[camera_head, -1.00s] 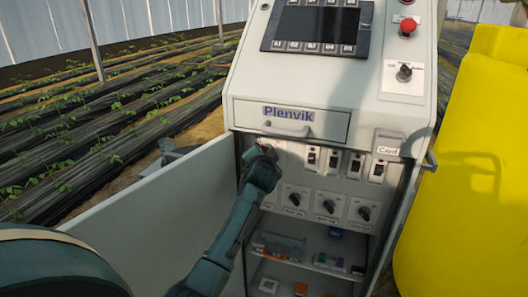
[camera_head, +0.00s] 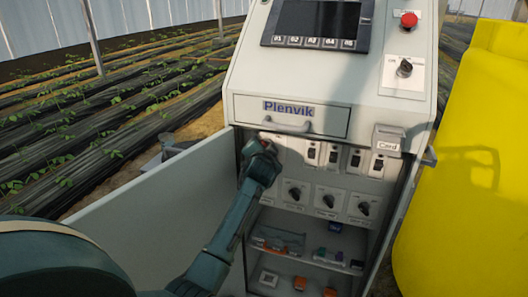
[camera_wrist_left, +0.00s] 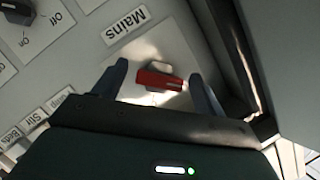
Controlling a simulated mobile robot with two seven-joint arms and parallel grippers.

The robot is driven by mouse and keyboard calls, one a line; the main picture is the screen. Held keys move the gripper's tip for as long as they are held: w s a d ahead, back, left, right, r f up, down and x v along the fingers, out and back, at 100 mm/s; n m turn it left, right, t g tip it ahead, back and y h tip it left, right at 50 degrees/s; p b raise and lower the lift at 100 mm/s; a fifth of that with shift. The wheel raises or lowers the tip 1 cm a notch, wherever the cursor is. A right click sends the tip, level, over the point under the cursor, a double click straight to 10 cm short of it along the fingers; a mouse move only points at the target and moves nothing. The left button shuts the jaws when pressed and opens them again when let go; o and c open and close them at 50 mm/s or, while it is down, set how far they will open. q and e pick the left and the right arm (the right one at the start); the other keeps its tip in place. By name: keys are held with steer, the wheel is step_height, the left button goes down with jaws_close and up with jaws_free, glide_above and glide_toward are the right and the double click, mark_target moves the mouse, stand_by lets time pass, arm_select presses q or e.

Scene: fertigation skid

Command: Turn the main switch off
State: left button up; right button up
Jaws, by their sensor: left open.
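The main switch (camera_wrist_left: 160,80) has a red handle on a pale plate, beside a label reading "Mains", in the left wrist view. In the head view it sits at the upper left of the panel inside the open cabinet, mostly hidden by my left gripper (camera_head: 262,148). In the left wrist view my left gripper (camera_wrist_left: 160,82) is open, with one finger on each side of the red handle. I cannot tell whether a finger touches it. My right gripper is not in view.
The cabinet (camera_head: 290,85) has its door (camera_head: 150,215) swung open to the left. Several toggle switches (camera_head: 312,152) and black rotary knobs (camera_head: 328,201) share the panel. Shelves below hold small parts. A yellow tank (camera_head: 470,180) stands close on the right.

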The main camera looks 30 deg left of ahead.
arm_select(q)
steer(key=v, duration=1.3)
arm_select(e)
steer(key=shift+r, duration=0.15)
arm_select(q)
steer(key=shift+s, duration=0.1)
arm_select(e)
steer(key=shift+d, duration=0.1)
arm_select(q)
steer(key=s+d+f+m+h+p, duration=0.1)
steer(key=s+d+f+h+p, duration=0.15)
steer(key=s+d+f, duration=0.35)
steer(key=s+d+f+m+h+p, duration=0.1)
steer(key=s+d+f+h, duration=0.35)
steer(key=f, duration=0.35)
steer(key=s+d+f+n+g+h+p, duration=0.1)
steer(key=s+d+f+h, duration=0.1)
steer(key=s, duration=0.5)
steer(key=s+d+f+n+g+h+p, duration=0.1)
steer(key=s+d+f, duration=0.3)
steer(key=s+d, duration=0.2)
steer(key=shift+s+d+h, duration=0.4)
steer(key=shift+d, duration=0.2)
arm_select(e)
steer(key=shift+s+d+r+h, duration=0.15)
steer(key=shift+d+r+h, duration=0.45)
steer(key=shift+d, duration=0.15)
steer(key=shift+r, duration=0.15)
